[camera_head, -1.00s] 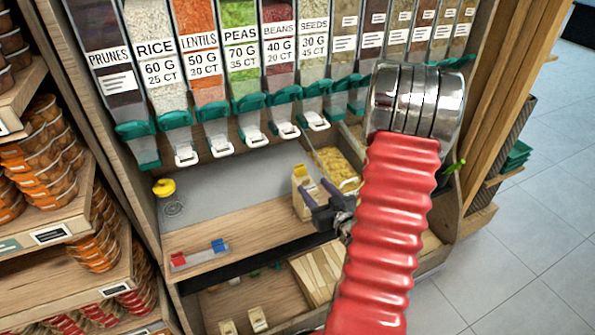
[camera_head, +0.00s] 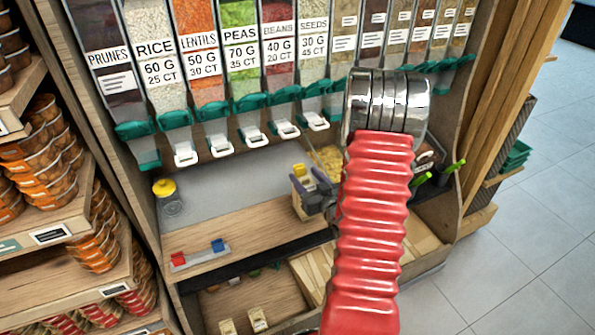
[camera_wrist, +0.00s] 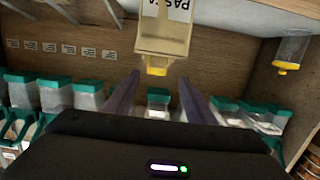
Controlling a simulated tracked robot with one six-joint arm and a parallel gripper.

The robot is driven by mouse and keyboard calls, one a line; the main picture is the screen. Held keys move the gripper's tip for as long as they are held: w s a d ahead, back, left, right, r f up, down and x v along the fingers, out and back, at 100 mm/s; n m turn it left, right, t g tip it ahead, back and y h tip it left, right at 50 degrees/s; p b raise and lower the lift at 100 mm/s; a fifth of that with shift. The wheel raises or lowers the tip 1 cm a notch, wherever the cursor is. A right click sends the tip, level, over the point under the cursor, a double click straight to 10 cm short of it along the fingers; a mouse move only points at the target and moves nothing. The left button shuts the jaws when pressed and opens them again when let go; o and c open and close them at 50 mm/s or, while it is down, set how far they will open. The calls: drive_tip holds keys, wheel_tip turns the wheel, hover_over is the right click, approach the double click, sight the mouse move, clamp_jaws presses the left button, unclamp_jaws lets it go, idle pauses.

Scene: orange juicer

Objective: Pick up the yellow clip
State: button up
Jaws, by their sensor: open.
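A small yellow clip (camera_head: 301,170) sits on top of a pale pasta package (camera_head: 297,206) on the counter below the dispensers. In the wrist view, which looks upside down, the yellow clip (camera_wrist: 157,70) is at the end of the package (camera_wrist: 163,30) marked PASTA. My gripper (camera_head: 310,180) is in front of the package in the head view and hides part of it. In the wrist view my gripper (camera_wrist: 159,80) is open and empty, with a dark finger on either side of the clip and gaps between.
A rack (camera_head: 200,257) with a red and a blue clip stands on the wooden counter (camera_head: 262,228) front left. A jar with a yellow lid (camera_head: 165,187) stands back left. Dispensers with teal spouts (camera_head: 248,102) hang above. The middle of the counter is clear.

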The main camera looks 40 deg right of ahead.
sight(301, 169)
drive_tip(key=shift+w+d+f, duration=0.1)
drive_tip(key=shift+w+d, duration=0.05)
drive_tip(key=shift+w, duration=0.5)
drive_tip(key=shift+d+x, duration=0.15)
drive_tip(key=shift+x, duration=1.15)
drive_tip(key=shift+d+x, duration=0.2)
drive_tip(key=shift+x, duration=1.15)
drive_tip(key=shift+s, duration=0.1)
drive_tip(key=c, duration=1.1)
